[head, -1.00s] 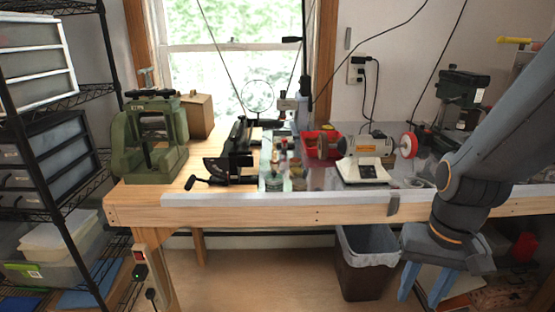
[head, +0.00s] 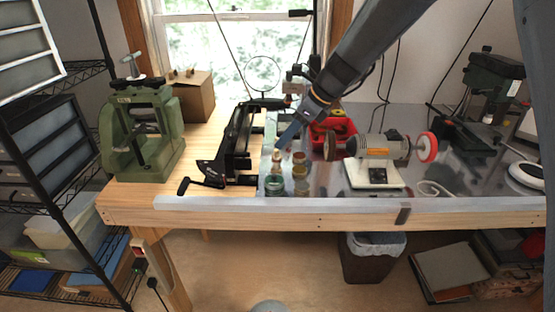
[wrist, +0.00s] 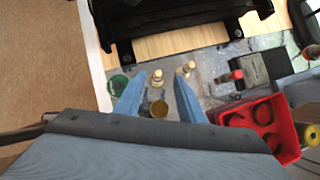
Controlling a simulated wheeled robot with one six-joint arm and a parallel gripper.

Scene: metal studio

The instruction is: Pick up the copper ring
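I cannot make out a copper ring in either view; it may be too small or hidden. My gripper (wrist: 160,76) is open in the wrist view, its two blue fingers apart with nothing held between them. Below and between the fingers show a gold-lidded jar (wrist: 159,109) and a small light-topped bottle (wrist: 157,76). Another such bottle (wrist: 184,70) is by the right fingertip. In the head view my gripper (head: 285,138) points down over the bench, above the small jars and bottles.
A green-lidded jar (head: 275,186) stands near the bench's front edge. The black tool (head: 236,145) lies left of the jars. A red tray (head: 333,127) and a white-based polisher (head: 376,172) are to the right. A green press (head: 140,130) stands far left.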

